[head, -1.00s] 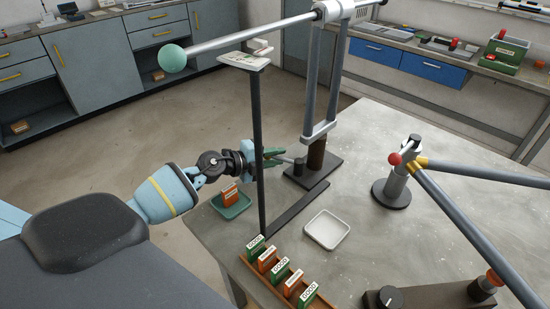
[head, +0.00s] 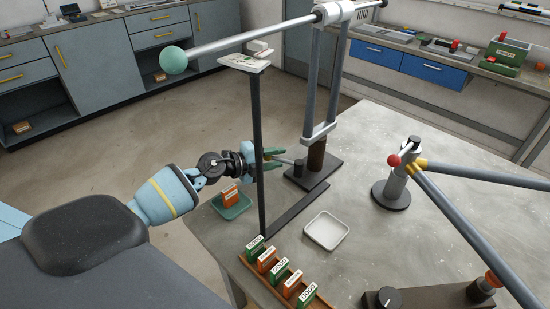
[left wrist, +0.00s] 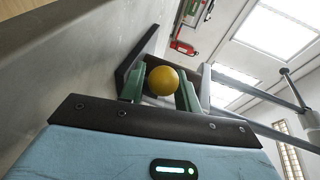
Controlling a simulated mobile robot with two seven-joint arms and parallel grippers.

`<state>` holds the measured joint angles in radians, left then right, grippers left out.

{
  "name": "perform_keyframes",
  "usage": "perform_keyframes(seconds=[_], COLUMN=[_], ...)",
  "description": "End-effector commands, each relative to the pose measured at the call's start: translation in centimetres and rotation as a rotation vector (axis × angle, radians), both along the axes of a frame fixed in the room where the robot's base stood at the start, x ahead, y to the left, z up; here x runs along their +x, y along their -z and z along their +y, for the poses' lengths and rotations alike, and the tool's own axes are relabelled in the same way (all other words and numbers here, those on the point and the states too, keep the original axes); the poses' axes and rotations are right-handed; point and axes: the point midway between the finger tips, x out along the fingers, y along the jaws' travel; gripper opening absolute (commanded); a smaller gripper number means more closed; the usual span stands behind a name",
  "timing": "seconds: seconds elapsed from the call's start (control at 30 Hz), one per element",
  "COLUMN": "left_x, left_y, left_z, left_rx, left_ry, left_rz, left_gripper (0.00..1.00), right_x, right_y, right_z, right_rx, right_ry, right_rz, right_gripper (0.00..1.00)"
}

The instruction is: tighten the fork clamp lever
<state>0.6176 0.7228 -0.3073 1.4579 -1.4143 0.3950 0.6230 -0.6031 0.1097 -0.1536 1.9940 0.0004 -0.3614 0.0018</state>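The fork clamp lever (head: 286,160) is a short grey bar beside the brown block (head: 316,154) at the foot of the upright fork. My left gripper (head: 274,157), with green fingers, is at the lever's free end. In the left wrist view a yellow ball knob (left wrist: 162,80) sits between the fingertips. The fingers stand apart on either side of it, very close to its sides. I cannot tell whether they press on it. In the head view the knob is not clearly seen among the fingers. My right gripper is out of view.
A thin dark post (head: 259,150) rises in front of my left gripper. A green tray (head: 232,210) with an orange box, a white tray (head: 326,230) and a wooden rack (head: 262,282) of boxes are near. A red-knobbed clamp stand (head: 392,190) is at right.

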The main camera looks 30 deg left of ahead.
Motion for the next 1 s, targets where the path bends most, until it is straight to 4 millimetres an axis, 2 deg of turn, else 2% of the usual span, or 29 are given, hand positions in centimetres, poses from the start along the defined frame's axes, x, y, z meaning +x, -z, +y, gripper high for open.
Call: perform_keyframes(seconds=[0.6,1.0], left_x=[-6.1,-6.7], left_y=[-1.5,-1.8], left_z=[3.2,3.5], left_rx=[0.002,0.001], left_ry=[-0.001,-0.001], left_rz=[0.0,-0.001], left_gripper=[0.33,0.33], right_x=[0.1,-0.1], right_y=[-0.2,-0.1], right_z=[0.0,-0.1], right_rx=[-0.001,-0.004], right_ry=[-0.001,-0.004], right_rz=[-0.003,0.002], right_gripper=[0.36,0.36])
